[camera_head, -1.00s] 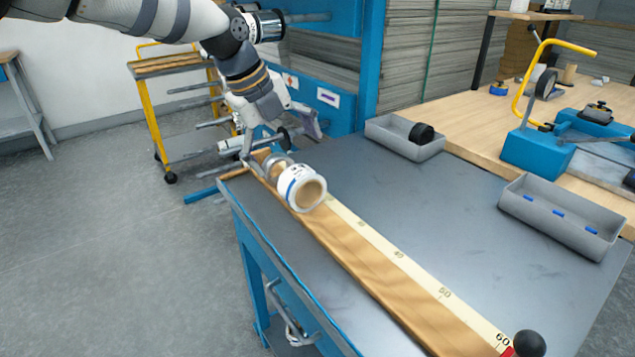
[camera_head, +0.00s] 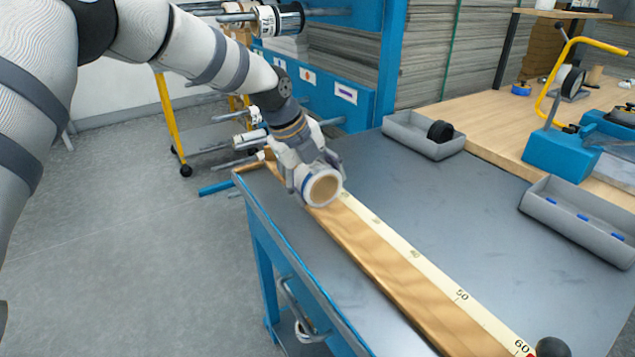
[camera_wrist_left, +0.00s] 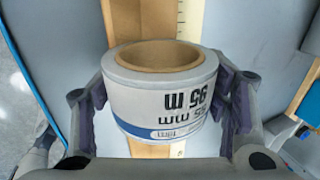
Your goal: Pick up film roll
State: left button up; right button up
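The film roll (camera_head: 323,188) is white with a blue band and a brown core. It rests at the far part of the wooden measuring board (camera_head: 385,262), its open end facing the head camera. My left gripper (camera_head: 316,176) is over it, with a finger on either side. In the left wrist view, the film roll (camera_wrist_left: 165,95) sits between the finger pads of my left gripper (camera_wrist_left: 164,112). Narrow gaps seem to show beside its lower part, so the fingers look open around it. Where the fingertips end is partly hidden. My right gripper is not in view.
The board lies along the left side of the dark table top (camera_head: 470,210), with a black knob (camera_head: 552,347) at its near end. A grey bin (camera_head: 424,137) holding a black roll and another grey bin (camera_head: 580,217) stand to the right. The table's middle is clear.

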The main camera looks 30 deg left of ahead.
aim_at(316, 165)
pick_arm(q)
jog(key=c, duration=0.3)
jog(key=shift+r, duration=0.4)
jog(key=shift+c, duration=0.2)
jog(key=r, duration=0.3)
jog(key=shift+s+r, duration=0.2)
jog(key=shift+r, duration=0.05)
jog(key=s+r, duration=0.1)
jog(key=s+r+p, duration=0.1)
jog(key=r, duration=0.1)
jog(key=s+r+p, duration=0.1)
jog(key=r, duration=0.1)
jog(key=shift+s, duration=0.35)
jog(key=s+r+p, duration=0.1)
jog(key=s+r, duration=0.2)
jog(key=s, duration=0.7)
jog(key=shift+r, duration=0.3)
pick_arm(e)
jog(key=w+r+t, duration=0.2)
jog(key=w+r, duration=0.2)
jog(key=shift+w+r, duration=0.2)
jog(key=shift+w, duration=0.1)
